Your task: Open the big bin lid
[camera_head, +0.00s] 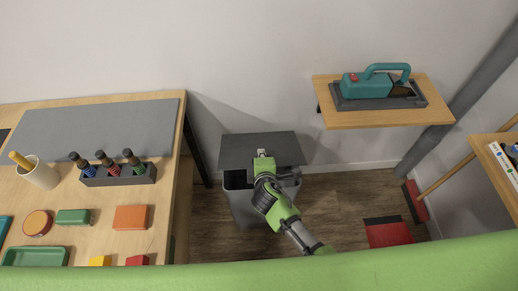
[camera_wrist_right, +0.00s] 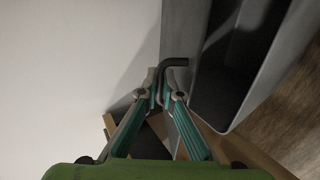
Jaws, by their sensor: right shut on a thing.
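The big bin (camera_head: 243,205) is grey and stands on the floor by the wall. Its dark grey lid (camera_head: 240,146) is raised and tilted back, and part of the dark inside shows below it. My right gripper (camera_head: 263,156) is at the middle of the lid. In the right wrist view, my right gripper (camera_wrist_right: 160,88) is shut on the lid's dark bent handle (camera_wrist_right: 176,62); the dark bin opening (camera_wrist_right: 238,65) shows to the right. My right arm hides part of the bin's front. My left gripper is not in view.
A wall shelf (camera_head: 380,118) with a teal tool is at the upper right. A red dustpan (camera_head: 388,232) lies on the floor to the right.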

